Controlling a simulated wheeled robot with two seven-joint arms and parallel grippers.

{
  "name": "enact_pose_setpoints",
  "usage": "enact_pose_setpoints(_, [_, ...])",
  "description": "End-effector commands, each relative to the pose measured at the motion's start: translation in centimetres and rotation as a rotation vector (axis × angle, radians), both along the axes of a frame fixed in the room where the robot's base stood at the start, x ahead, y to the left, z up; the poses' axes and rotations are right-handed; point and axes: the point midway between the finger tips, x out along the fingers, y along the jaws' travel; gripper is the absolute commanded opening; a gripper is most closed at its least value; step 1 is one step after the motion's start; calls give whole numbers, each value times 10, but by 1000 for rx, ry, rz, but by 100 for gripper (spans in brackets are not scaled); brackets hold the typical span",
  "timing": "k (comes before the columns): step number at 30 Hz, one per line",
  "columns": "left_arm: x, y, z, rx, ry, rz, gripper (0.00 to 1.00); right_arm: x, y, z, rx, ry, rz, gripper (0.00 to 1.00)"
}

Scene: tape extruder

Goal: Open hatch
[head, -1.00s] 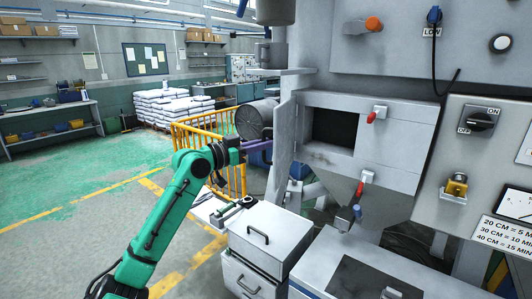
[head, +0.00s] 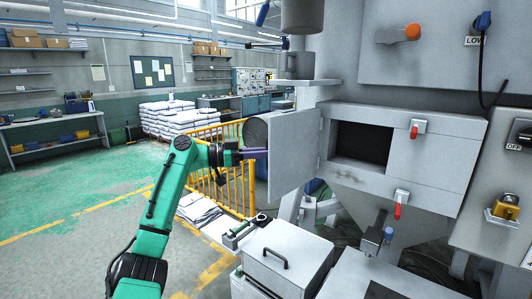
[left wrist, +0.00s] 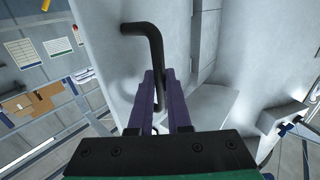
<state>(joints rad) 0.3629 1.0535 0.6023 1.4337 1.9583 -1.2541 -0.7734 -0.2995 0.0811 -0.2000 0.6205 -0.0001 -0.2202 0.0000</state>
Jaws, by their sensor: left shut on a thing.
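The hatch door (head: 294,150) is a light grey panel on the left side of the square dark opening (head: 361,143) in the grey machine. It stands swung out to the left, with a broad face showing. My left gripper (head: 265,153) is at the door's outer left edge. In the left wrist view its purple fingers (left wrist: 164,78) are shut on a bent black handle (left wrist: 152,38) on a pale metal face. The handle is hidden in the head view. My right gripper is out of view.
Red-handled latches, one upper (head: 415,130) and one lower (head: 400,208), sit right of and below the opening. A grey cabinet (head: 285,252) stands below the door. A yellow railing (head: 215,185) is behind my left arm. Green floor at left is clear.

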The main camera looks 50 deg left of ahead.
Motion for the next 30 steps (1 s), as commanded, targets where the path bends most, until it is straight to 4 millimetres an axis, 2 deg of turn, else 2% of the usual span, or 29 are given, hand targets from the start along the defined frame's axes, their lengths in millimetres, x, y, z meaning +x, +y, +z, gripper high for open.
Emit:
enact_pose_setpoints(5, [1, -1, -2, 1, 7, -1, 0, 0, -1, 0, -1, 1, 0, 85])
enact_pose_setpoints(6, [1, -1, -3, 1, 7, -1, 24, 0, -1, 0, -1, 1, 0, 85])
enact_pose_setpoints(7, [1, -1, -2, 1, 7, -1, 35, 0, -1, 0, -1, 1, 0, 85])
enact_pose_setpoints(8, [0, -1, -2, 1, 5, -1, 41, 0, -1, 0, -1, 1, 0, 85])
enact_pose_setpoints(20, [-4, 3, -3, 0, 2, 2, 41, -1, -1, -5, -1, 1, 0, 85])
enact_pose_setpoints(26, [-33, 22, -7, 1, 1, 4, 41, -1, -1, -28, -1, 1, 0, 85])
enact_pose_setpoints(30, [-66, 43, -8, -1, 1, 4, 41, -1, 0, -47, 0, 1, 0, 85])
